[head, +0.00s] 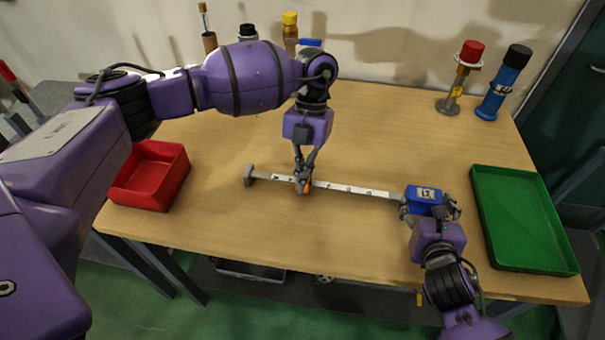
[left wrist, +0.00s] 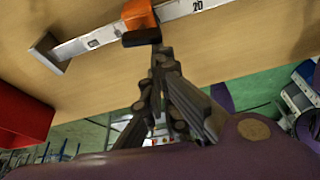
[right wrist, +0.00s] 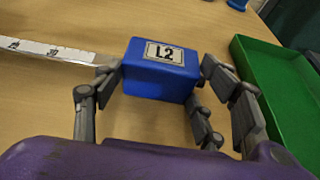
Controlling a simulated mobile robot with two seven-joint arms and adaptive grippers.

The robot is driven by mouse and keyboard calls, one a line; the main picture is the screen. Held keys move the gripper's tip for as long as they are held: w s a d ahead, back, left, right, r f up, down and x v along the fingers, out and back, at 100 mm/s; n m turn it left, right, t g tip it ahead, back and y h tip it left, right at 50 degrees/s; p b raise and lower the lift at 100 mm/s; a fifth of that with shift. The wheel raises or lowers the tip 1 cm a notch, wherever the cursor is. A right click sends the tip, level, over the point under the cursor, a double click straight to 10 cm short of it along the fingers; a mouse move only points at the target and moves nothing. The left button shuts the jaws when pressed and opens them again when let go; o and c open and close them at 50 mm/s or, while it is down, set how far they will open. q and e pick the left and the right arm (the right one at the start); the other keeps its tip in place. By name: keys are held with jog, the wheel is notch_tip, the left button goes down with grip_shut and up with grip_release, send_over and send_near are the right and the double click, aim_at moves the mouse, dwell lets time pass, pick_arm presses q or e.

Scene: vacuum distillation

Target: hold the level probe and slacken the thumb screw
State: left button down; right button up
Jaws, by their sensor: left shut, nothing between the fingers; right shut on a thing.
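The level probe lies flat across the table, with a blue head (head: 425,195) marked L2 at its right end. Its white scale rod (head: 350,189) runs left to a grey foot (head: 249,176). An orange slider (left wrist: 140,16) sits around the rod, with a dark thumb screw (left wrist: 141,38) on its side. My left gripper (head: 303,182) is shut and empty, its tips at the thumb screw; whether they touch it I cannot tell. My right gripper (head: 428,210) is shut on the blue head, which also shows between its fingers in the right wrist view (right wrist: 160,82).
A red bin (head: 150,175) stands at the table's left and a green tray (head: 525,220) at the right. Several capped tools, including a red-capped one (head: 462,75) and a blue one (head: 503,85), stand along the back. The table's middle behind the probe is clear.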

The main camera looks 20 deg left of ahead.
pick_arm(q)
jog(key=shift+w, duration=0.15)
dwell(0.3)
jog(key=shift+w+a, duration=0.25)
jog(key=shift+w, duration=0.4)
pick_arm(e)
jog(key=shift+f, duration=0.1)
jog(key=shift+d, duration=0.1)
pick_arm(q)
notch_tip(320, 180, up, 10)
jog(key=s, duration=0.1)
jog(key=shift+d+f, duration=0.15)
jog(key=shift+f, duration=0.1)
